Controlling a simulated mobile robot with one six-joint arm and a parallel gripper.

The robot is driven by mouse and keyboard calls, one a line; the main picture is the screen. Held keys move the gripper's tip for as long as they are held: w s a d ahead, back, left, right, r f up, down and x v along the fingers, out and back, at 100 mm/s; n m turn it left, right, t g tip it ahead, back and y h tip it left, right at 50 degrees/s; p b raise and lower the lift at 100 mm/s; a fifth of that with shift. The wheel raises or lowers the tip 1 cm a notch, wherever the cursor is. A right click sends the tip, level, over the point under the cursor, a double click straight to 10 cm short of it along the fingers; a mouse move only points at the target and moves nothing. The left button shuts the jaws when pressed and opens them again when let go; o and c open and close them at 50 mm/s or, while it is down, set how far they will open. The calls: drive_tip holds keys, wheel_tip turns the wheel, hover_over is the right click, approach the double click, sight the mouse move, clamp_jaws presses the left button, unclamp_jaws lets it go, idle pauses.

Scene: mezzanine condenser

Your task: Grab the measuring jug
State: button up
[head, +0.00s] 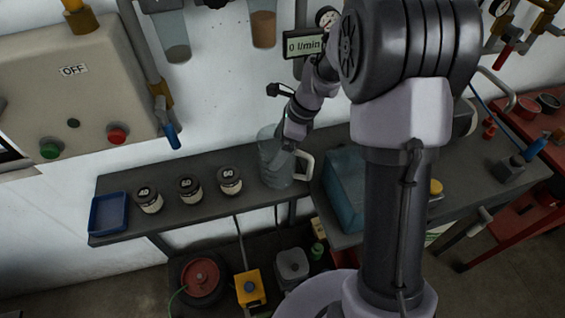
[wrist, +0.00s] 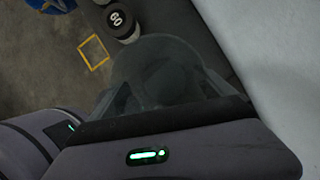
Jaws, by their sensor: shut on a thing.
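The measuring jug (head: 274,165) is a clear, greyish vessel with a white handle (head: 304,165) on its right side. It stands upright on the dark shelf, or very close above it; I cannot tell which. My gripper (head: 287,150) reaches down to the jug from above and is shut on it. In the wrist view the jug's round, see-through body (wrist: 165,70) fills the space in front of my gripper (wrist: 165,100). The exact contact of the fingers on the jug is partly hidden.
Three dark-lidded jars (head: 190,190) stand left of the jug on the shelf (head: 165,222), with a blue tray (head: 108,213) at its left end. A blue-grey box (head: 344,185) stands close to the right. A wall panel marked OFF (head: 75,90) hangs above left. A flow display (head: 304,45) is above.

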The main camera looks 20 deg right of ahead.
drive_tip(key=c, duration=0.4)
drive_tip(key=shift+r, duration=0.1)
